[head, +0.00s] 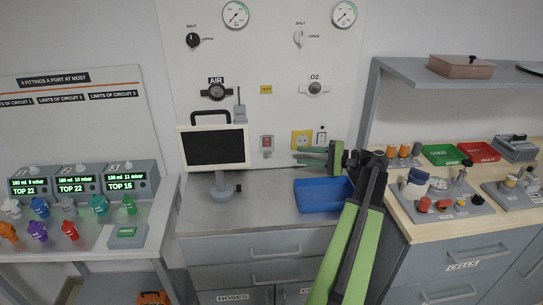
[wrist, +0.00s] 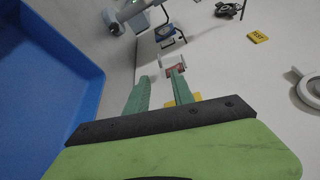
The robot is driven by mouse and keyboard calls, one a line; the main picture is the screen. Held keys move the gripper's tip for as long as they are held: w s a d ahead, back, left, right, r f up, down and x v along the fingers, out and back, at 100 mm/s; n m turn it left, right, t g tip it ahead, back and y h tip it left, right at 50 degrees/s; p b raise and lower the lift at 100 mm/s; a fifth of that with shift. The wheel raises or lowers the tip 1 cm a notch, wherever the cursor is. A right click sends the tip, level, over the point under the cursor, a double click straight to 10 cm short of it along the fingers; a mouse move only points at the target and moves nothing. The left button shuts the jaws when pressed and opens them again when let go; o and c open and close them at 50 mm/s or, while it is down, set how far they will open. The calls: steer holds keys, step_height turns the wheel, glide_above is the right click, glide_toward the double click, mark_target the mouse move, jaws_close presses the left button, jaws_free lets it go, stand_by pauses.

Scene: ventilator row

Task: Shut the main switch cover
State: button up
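A small red and white switch box (head: 267,143), which looks like the main switch, is on the wall panel left of the yellow socket. It also shows in the wrist view (wrist: 175,65), beyond the fingertips, with a pale frame around red. The position of its cover is too small to tell for sure. My gripper (head: 295,159) is in front of the panel, right of the switch box, its green fingers pointing left. In the wrist view my gripper (wrist: 159,80) has its two fingers apart with nothing between them. The right finger overlaps the box's lower edge in that view.
A blue bin (head: 323,195) stands on the counter below my gripper. A monitor (head: 214,147) stands to the left. A yellow socket (head: 301,140) is partly behind my fingers. The counter between monitor and bin is clear.

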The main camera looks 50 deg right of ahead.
mark_target(268, 145)
steer(key=x, duration=1.1)
steer(key=shift+b, duration=0.45)
steer(key=shift+a+f, duration=0.1)
steer(key=shift+s, duration=0.1)
jaws_close()
